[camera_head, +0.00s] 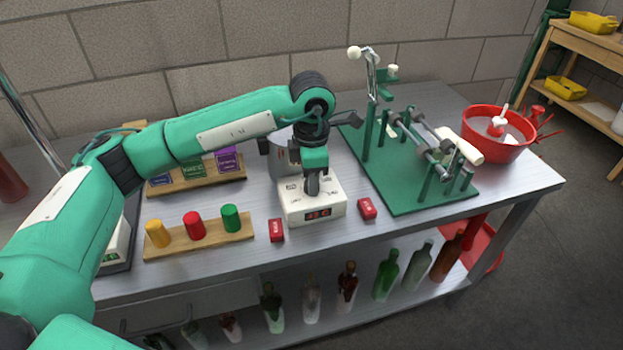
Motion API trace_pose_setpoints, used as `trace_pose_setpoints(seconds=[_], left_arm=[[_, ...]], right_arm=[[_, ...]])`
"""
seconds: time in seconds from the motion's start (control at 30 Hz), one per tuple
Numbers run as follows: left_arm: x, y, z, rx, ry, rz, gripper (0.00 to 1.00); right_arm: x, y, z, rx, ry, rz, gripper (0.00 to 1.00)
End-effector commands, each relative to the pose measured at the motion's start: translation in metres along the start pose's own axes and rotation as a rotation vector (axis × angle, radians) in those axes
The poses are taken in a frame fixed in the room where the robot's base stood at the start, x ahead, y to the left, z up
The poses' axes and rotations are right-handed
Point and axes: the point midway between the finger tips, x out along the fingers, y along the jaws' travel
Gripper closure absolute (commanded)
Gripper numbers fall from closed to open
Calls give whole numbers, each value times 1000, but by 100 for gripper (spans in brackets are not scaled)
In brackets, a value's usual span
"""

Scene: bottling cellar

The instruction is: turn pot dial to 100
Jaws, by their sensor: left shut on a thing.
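A white box with a red digital display (318,213) stands on the metal table near its front edge. The display's digits are too small to read for certain. A grey metal pot (284,152) stands just behind the box. My left gripper (312,186) points down onto the top of the white box, and its fingers are closed on the dial there. The dial itself is hidden by the fingers. My right gripper is out of view.
Two red blocks (276,230) (367,208) flank the box. A wooden board (170,247) with yellow, red and green cylinders lies left. A green-based machine (440,195) and red basin (490,150) stand right. Bottles (385,275) fill the lower shelf.

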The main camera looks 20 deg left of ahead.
Motion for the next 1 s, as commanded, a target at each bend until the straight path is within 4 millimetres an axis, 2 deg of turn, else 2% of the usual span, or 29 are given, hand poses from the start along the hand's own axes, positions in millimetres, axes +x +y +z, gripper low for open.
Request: trace_pose_setpoints(seconds=[0.3, 0.33, 0.43, 0.77, 0.87, 1.0], left_arm=[[-2, 1, 0, -1, -3, 3, 91], [-2, 1, 0, -1, -3, 3, 65], [-2, 1, 0, -1, -3, 3, 47], [-3, 1, 0, -1, -2, 2, 47], [-13, 1, 1, -1, -4, 3, 47], [-40, 1, 1, -1, -4, 5, 47]], right_arm=[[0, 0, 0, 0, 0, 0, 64], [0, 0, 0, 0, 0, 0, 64], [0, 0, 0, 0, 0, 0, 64], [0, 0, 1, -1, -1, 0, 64], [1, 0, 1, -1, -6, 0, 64], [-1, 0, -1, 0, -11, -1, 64]])
